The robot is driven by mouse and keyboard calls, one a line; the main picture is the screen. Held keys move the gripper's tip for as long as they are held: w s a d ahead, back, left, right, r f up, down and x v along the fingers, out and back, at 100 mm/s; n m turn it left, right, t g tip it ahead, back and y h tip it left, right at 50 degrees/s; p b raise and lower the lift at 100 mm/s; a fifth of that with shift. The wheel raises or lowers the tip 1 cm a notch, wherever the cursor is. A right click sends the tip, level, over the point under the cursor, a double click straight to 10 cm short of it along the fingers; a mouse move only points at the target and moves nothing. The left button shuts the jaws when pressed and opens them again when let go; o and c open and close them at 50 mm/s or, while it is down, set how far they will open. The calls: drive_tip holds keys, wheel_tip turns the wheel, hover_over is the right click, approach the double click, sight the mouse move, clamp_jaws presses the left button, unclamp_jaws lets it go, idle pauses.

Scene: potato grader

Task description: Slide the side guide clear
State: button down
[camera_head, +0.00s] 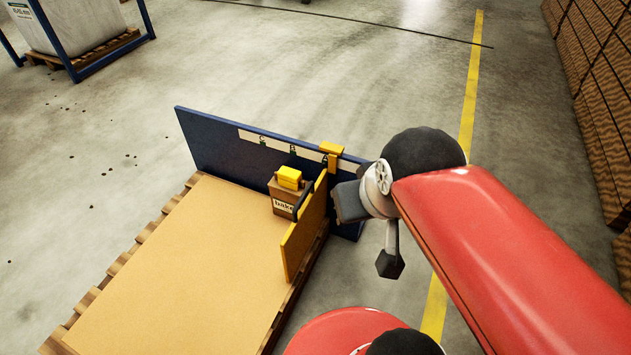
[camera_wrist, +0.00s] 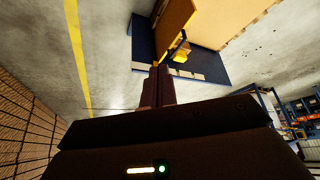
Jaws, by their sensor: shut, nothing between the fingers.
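The side guide (camera_head: 305,229) is an upright yellow panel with a yellow clamp (camera_head: 331,151) over the blue fence (camera_head: 215,143). A dark handle (camera_head: 303,203) is on its left face. A brown carton (camera_head: 286,198) marked "bake" stands left of the guide by the fence, with a yellow block (camera_head: 289,177) on top. My gripper (camera_wrist: 157,70) is shut and empty in the wrist view, its tips near the fence. In the head view it is to the right of the guide. Whether it touches the guide or fence I cannot tell.
The tan board (camera_head: 165,270) on a wooden pallet is bare left of the guide. The fence carries a pale lettered strip (camera_head: 251,136). Brown stacks (camera_head: 603,110) stand at the right. Open floor with a yellow line (camera_head: 467,110) lies between. A blue-framed bin (camera_head: 75,22) is far left.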

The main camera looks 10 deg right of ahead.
drive_tip(key=w+a+f+n+g+h+b, duration=0.1)
drive_tip(key=w+a+n+g, duration=0.15)
drive_tip(key=w, duration=0.55)
drive_tip(key=w+a+n+g+b, duration=0.1)
drive_tip(key=w+a+n+g, duration=0.2)
drive_tip(key=w, duration=0.6)
drive_tip(key=w+a+f+n+g+h, duration=0.2)
drive_tip(key=w+a+f+n, duration=0.3)
drive_tip(key=w+a+f, duration=0.55)
drive_tip(key=s+d+f+b, duration=0.2)
drive_tip(key=d+f, duration=0.5)
drive_tip(key=f, duration=0.5)
drive_tip(key=shift+s+b, duration=0.3)
drive_tip(key=shift+s, duration=0.35)
